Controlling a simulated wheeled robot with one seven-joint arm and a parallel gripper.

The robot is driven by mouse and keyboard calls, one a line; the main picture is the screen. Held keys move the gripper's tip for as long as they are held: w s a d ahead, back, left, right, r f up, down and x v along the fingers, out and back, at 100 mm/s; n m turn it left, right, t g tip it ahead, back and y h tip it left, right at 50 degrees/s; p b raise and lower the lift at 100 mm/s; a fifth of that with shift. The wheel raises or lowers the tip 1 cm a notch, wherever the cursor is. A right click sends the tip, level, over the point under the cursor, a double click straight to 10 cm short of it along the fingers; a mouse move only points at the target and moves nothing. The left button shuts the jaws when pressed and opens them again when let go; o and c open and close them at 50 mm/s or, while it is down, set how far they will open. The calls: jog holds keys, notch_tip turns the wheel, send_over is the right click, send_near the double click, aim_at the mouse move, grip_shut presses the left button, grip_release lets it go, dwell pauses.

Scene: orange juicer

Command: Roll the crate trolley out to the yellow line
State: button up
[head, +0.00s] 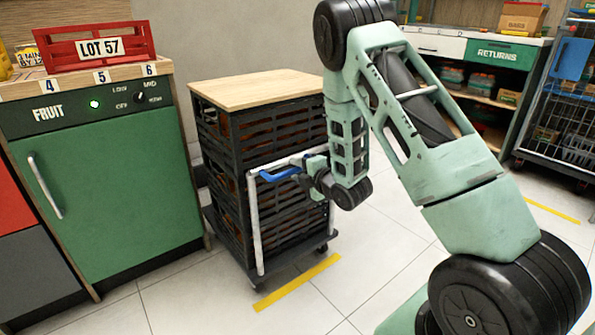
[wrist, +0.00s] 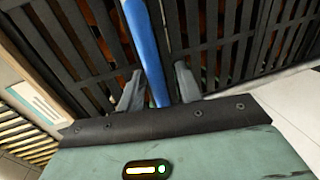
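The crate trolley (head: 222,165) is a stack of black slatted crates on casters with orange contents and a pale wooden top. It stands beside the green fruit cabinet. A white tubular handle frame (head: 254,225) with a blue grip (head: 280,174) is on its near side. A yellow line (head: 298,282) lies on the floor just in front of the trolley. My gripper (head: 312,172) is at the blue grip. In the wrist view the blue grip (wrist: 147,55) runs between my two fingers (wrist: 157,82), with a visible gap on the right; contact is not clear.
A wall is behind. Shelves marked RETURNS (head: 503,56) and a wire cart (head: 567,110) stand at right. Another yellow line (head: 552,210) is there. Tiled floor in front is clear.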

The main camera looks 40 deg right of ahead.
jog(key=p+v, duration=1.1)
jog(key=v, duration=0.6)
jog(key=shift+s+p, duration=0.2)
jog(key=shift+p, duration=0.2)
